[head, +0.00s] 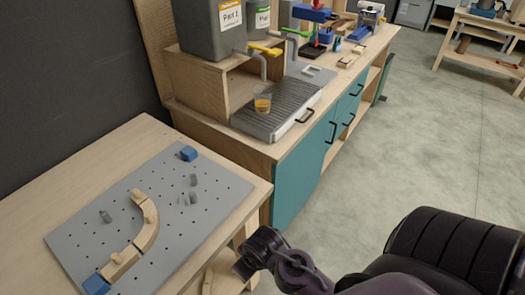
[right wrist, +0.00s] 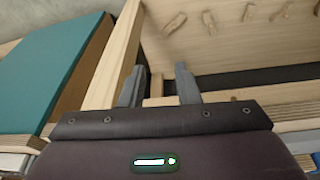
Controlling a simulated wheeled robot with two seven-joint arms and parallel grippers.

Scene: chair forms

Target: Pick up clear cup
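The clear cup (head: 263,104) stands upright on the ribbed grey drip tray (head: 292,100) under the dispenser tap, with amber liquid in it. My right arm comes in from the lower right in the head view, with its dark end low beside the pegboard table, well below and apart from the cup. In the right wrist view my right gripper (right wrist: 159,84) has its two grey fingers spread apart with nothing held between them. The cup does not show in the right wrist view. My left gripper is in neither view.
Grey dispensers (head: 208,28) stand on a wooden box behind the tray. A pegboard (head: 180,238) with wooden arc pieces and blue blocks lies on the near table (head: 80,190). Teal cabinet doors (head: 302,165) front the counter. The floor (head: 430,140) at right is clear.

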